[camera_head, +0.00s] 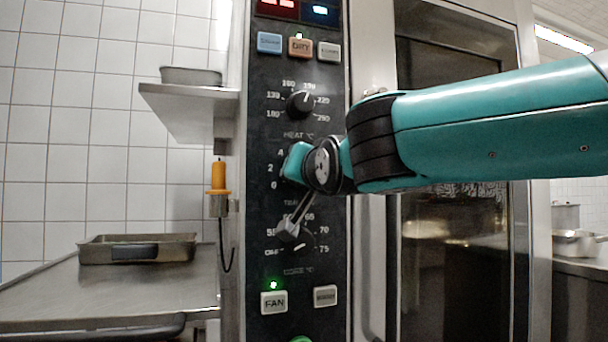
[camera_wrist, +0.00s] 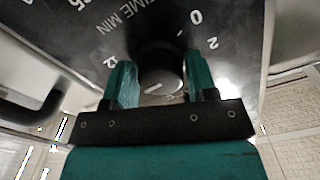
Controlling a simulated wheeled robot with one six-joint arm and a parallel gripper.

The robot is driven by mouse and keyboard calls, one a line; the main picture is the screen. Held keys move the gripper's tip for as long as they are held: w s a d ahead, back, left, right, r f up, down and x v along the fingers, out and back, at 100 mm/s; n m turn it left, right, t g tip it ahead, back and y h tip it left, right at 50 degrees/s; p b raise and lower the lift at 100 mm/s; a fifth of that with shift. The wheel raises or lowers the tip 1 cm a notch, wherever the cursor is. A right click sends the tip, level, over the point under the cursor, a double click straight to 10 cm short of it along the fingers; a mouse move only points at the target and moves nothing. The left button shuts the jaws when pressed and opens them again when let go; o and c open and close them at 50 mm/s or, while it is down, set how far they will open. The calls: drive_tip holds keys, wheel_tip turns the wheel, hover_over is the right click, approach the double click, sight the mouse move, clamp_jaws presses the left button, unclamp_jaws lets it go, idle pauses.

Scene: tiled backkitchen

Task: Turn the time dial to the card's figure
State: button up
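The time dial (camera_wrist: 160,80) is a round dark knob with a short pale pointer line. In the wrist view it sits between the two teal fingers of my gripper (camera_wrist: 161,82), close to both. I cannot tell whether they press on it. Upside-down "TIME MIN" print and the figures 0, 2 and 12 show around it. In the head view my gripper (camera_head: 300,163) is at the middle of the oven's black control panel (camera_head: 270,130) and hides the time dial, leaving 0, 2 and 4 visible at its left. No card is recognisable in either view.
The heat dial (camera_head: 301,104) is just above my gripper and the core dial (camera_head: 298,240) below, with a grey rod-like piece (camera_head: 290,226) near it. Buttons lie above and below. An orange-handled tool (camera_head: 218,176) hangs at the left. A metal tray (camera_head: 137,250) rests on the counter.

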drive_tip(key=shift+o, duration=1.4)
drive_tip(key=shift+w, duration=0.1)
drive_tip(key=v, duration=1.7)
drive_tip(key=shift+b, duration=0.45)
drive_tip(key=shift+d, duration=0.15)
wheel_tip(320, 180, down, 12)
drive_tip(key=d+n+g, duration=0.1)
drive_tip(key=n+g, duration=0.2)
drive_tip(key=g, duration=0.2)
drive_tip(key=s+d+f+n+g, duration=0.25)
drive_tip(key=s+f+g, duration=0.4)
drive_tip(key=f, duration=0.35)
drive_tip(key=s+d+f+n+g, duration=0.2)
drive_tip(key=s+d+f+g, duration=0.25)
drive_tip(key=s+f, duration=0.45)
wheel_tip(320, 180, up, 26)
drive_tip(key=g+p, duration=0.1)
drive_tip(key=p, duration=2.7)
wheel_tip(320, 180, down, 18)
drive_tip(key=b, duration=1.8)
drive_tip(key=shift+s+a+b, duration=0.3)
drive_tip(key=shift+b, duration=0.05)
